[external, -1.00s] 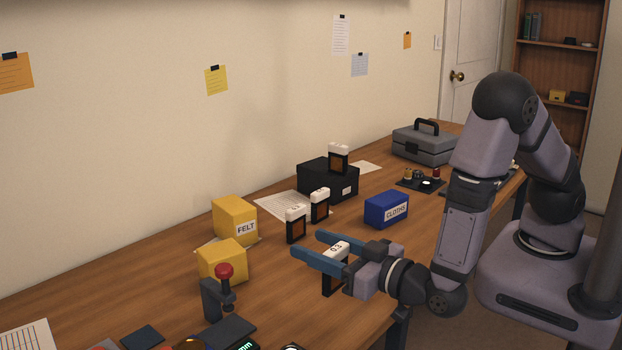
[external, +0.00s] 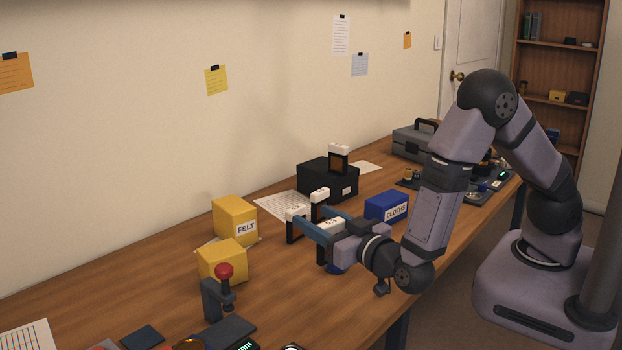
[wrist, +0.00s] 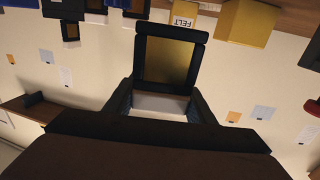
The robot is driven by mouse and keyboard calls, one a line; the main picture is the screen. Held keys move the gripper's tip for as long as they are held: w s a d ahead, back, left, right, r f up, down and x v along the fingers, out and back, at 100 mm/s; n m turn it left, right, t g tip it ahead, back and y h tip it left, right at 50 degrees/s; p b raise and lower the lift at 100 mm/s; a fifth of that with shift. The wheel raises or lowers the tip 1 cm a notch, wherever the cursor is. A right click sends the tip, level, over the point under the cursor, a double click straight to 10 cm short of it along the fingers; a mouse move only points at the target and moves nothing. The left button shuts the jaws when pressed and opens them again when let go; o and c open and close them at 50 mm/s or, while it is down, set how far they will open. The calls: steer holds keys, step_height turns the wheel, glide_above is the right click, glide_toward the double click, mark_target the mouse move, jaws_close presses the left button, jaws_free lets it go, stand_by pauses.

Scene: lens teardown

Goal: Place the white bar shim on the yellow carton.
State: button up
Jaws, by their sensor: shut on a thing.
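My gripper (external: 318,226) is shut on a white-topped shim marked 0.3 (external: 331,225), with a dark frame hanging below it. In the wrist view the held shim shows as a pale bar (wrist: 160,103) between the fingers, with a black frame around a gold window. Two yellow cartons stand to the left of my gripper. The rear one (external: 232,212) has a FELT label; the nearer one (external: 222,256) shows no label. The FELT carton also shows in the wrist view (wrist: 247,22). The held shim is apart from both cartons.
Two similar white-topped pieces (external: 319,197) stand just behind my gripper, partly hidden by it. Another stands on a black box (external: 327,178). A blue CLOTHS box (external: 387,207) is to the right. A red-knobbed stand (external: 222,290) is in front of the nearer carton.

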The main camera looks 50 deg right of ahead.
steer(key=w+a+r+m+h+b, duration=0.1)
steer(key=w+r, duration=0.1)
steer(key=w, duration=0.5)
steer(key=w+a+r+h+b, duration=0.1)
steer(key=w+r, duration=0.2)
steer(key=w, duration=0.4)
steer(key=w+a+r+n+y, duration=0.25)
steer(key=w+a+r, duration=0.25)
steer(key=a+r, duration=0.25)
steer(key=a+f+y+p, duration=0.1)
steer(key=a+f+y, duration=0.2)
steer(key=f, duration=0.8)
steer(key=shift+w+a+f+n, duration=0.2)
steer(key=shift+w+a+n, duration=0.15)
steer(key=shift+a, duration=0.2)
steer(key=shift+f, duration=0.2)
steer(key=o, duration=1)
steer(key=shift+o, duration=0.2)
